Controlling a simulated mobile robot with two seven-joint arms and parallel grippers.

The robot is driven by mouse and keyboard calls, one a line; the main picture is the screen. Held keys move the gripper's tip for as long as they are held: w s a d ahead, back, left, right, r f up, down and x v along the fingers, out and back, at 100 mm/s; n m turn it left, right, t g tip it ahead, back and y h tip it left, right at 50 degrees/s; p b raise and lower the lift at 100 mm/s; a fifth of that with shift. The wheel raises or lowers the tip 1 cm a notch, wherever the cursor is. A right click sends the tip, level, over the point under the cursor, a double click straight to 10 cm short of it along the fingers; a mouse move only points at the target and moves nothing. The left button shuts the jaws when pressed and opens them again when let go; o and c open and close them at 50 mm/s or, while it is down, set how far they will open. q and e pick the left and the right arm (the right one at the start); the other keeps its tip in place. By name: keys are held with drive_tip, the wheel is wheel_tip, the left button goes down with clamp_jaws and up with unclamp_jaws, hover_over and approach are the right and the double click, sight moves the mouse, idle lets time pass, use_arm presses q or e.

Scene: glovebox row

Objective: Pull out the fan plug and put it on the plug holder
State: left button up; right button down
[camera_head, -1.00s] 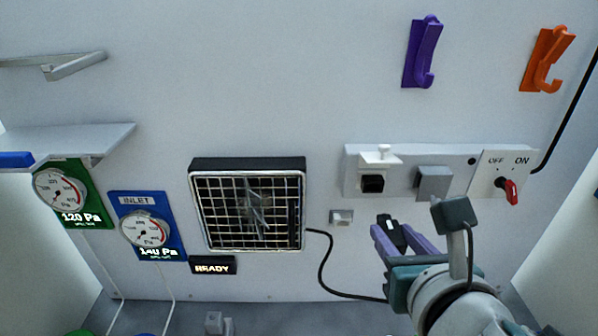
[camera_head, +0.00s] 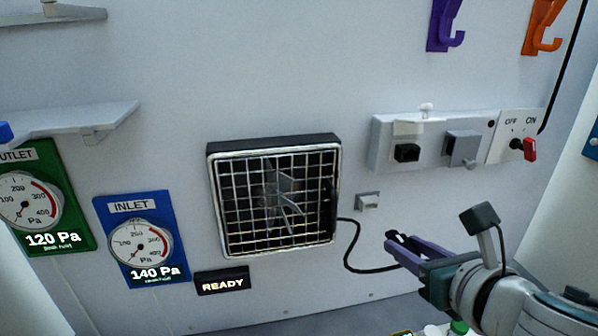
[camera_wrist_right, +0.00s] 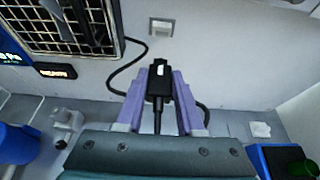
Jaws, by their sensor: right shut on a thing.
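My right gripper (camera_head: 398,243) is shut on the black fan plug (camera_wrist_right: 158,82), which sits between its purple fingers and points away from the wrist. In the head view the gripper is in front of the wall, below the small grey plug holder (camera_head: 368,201). The holder also shows in the right wrist view (camera_wrist_right: 161,27), just beyond the plug's tip and apart from it. The black cord (camera_head: 347,250) runs from the fan (camera_head: 275,197) to the plug. The socket strip (camera_head: 381,150) is above, with a black socket (camera_head: 407,153) under a raised white cover. My left gripper is out of view.
A grey-covered outlet (camera_head: 462,148) and a red-handled OFF/ON switch (camera_head: 529,149) are right of the socket. Purple (camera_head: 444,25) and orange (camera_head: 541,27) hooks hang above. Inlet (camera_head: 140,240) and outlet gauges (camera_head: 30,200) are left. The wall around the holder is clear.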

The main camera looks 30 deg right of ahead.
sight(394, 233)
drive_tip(key=shift+w+d, duration=0.2)
drive_tip(key=shift+w, duration=0.5)
drive_tip(key=shift+w+d, duration=0.2)
drive_tip(key=shift+w, duration=0.5)
drive_tip(key=shift+w+d, duration=0.2)
drive_tip(key=shift+w, duration=0.5)
drive_tip(key=shift+w+d, duration=0.25)
drive_tip(key=shift+w, duration=0.4)
drive_tip(key=shift+w, duration=0.1)
drive_tip(key=shift+w+d, duration=0.2)
drive_tip(key=shift+w, duration=0.4)
drive_tip(key=shift+w+d, duration=0.2)
drive_tip(key=shift+w, duration=0.4)
drive_tip(key=shift+c, duration=2.2)
unclamp_jaws()
